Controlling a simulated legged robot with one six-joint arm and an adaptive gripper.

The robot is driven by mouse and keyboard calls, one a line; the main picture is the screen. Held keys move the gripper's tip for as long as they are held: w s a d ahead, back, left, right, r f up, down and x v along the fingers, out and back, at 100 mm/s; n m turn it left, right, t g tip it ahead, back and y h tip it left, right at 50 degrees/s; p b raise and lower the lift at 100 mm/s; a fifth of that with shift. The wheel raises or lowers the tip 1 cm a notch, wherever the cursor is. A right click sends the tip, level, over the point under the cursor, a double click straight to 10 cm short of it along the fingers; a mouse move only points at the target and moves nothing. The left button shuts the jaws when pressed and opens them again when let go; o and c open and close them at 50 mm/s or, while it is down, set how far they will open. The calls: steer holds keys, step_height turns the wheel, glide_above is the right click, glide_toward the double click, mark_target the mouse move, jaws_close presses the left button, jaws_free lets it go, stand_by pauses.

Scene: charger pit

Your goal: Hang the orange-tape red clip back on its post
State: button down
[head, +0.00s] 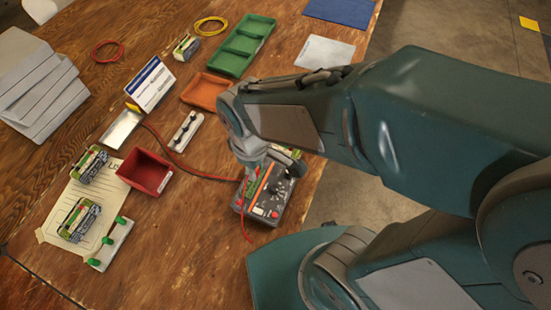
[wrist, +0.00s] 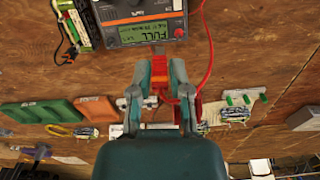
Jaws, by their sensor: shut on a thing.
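My gripper (wrist: 160,70) is shut on the red clip (wrist: 160,84), which has an orange band and sits between the two fingers in the wrist view. In the head view my gripper (head: 256,160) is over the far edge of the dark charger (head: 262,207), hiding the clip's grip. The charger (wrist: 146,30) shows a green display reading FULL, just beyond the fingertips in the wrist view. A red cable (wrist: 209,50) loops from the charger's side towards the clip. A white strip with dark posts (head: 186,132) lies left of the charger; I cannot tell which post is the clip's.
A red bin (head: 145,171), a white strip with green posts (head: 112,243) and green battery packs (head: 75,220) are at the left. An orange tray (head: 205,92) and a green tray (head: 243,46) lie farther back. A red cable (head: 180,160) crosses the wooden table.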

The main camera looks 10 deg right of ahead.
glide_above(238, 198)
step_height(238, 198, down, 4)
steer(key=shift+f, duration=0.2)
steer(key=shift+f, duration=0.1)
stand_by(0.3)
steer(key=shift+f, duration=3.45)
steer(key=shift+f, duration=0.1)
steer(key=c, duration=0.5)
jaws_free()
